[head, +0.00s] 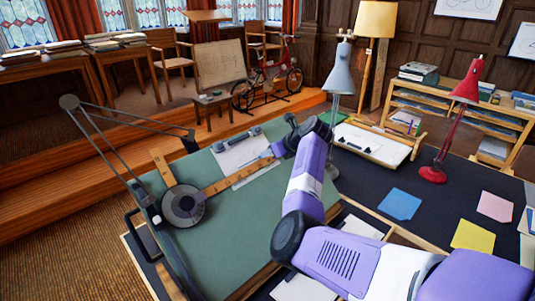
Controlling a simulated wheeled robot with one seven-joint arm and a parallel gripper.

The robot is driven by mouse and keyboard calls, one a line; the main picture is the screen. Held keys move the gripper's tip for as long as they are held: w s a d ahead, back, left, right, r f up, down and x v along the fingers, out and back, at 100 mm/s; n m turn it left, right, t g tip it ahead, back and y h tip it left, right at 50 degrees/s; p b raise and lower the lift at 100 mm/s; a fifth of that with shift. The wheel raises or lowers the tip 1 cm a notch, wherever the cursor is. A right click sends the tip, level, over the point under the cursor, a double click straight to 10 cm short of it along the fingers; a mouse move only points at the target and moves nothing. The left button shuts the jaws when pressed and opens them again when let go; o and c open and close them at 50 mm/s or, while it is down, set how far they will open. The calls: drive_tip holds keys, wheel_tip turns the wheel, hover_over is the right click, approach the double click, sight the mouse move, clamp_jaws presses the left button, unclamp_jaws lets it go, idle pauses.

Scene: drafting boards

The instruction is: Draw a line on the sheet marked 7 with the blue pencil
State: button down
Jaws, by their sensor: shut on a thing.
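A white sheet (234,158) lies near the top edge of the green drafting board (240,210), with dark clips or weights at its top edge. Any number on it is too small to read. My gripper (275,150) is over the sheet's right side, shut on a thin blue thing that looks like the blue pencil (266,154). The pencil's tip is too small to tell whether it touches the paper. Another board with a white sheet (372,143) stands to the right, and a further sheet (362,227) is partly hidden behind my arm.
A drafting arm with wooden rulers (225,182) and a round dark head (183,206) lies across the green board, close to the sheet. A grey lamp (339,75) and a red lamp (463,95) stand behind. Blue paper (400,204) lies on the dark table.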

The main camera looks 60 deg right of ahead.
drive_tip(key=shift+s+d, duration=0.25)
drive_tip(key=shift+d, duration=0.8)
idle(0.9)
drive_tip(key=shift+s, duration=0.1)
drive_tip(key=shift+r+v, duration=0.25)
drive_tip(key=shift+v, duration=2.15)
drive_tip(key=s+r, duration=0.3)
drive_tip(key=r, duration=0.3)
drive_tip(key=shift+a+r, duration=0.25)
drive_tip(key=shift+a, duration=0.15)
